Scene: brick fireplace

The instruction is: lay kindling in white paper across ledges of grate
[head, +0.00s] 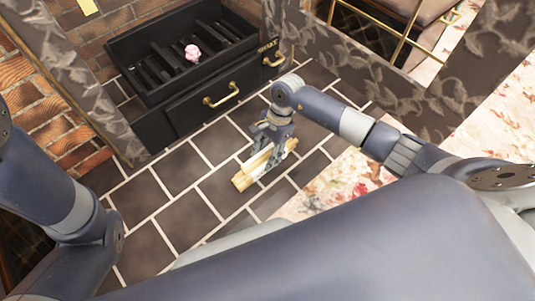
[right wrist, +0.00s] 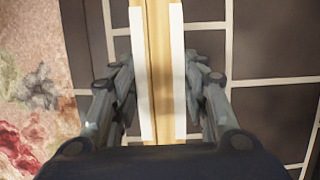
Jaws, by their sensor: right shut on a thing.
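The kindling (head: 243,180) is a small bundle of pale yellow sticks with white paper (right wrist: 177,70) along its sides. My right gripper (head: 268,148) is shut on it from above, over the dark hearth tiles in front of the grate. In the right wrist view, the sticks (right wrist: 156,50) run lengthwise between the two fingers. I cannot tell whether the bundle touches the tiles. The black grate (head: 128,53) with several bars stands at the back left, apart from the bundle. My left arm shows at the left, but its gripper is out of view.
A pink crumpled object (head: 192,53) sits on the grate bars. A black drawer front with a brass handle (head: 221,95) is below. Grey carved surround (head: 75,75) stands at the left, and a floral rug (head: 335,180) lies at the right. Tiles (head: 175,170) before the grate are clear.

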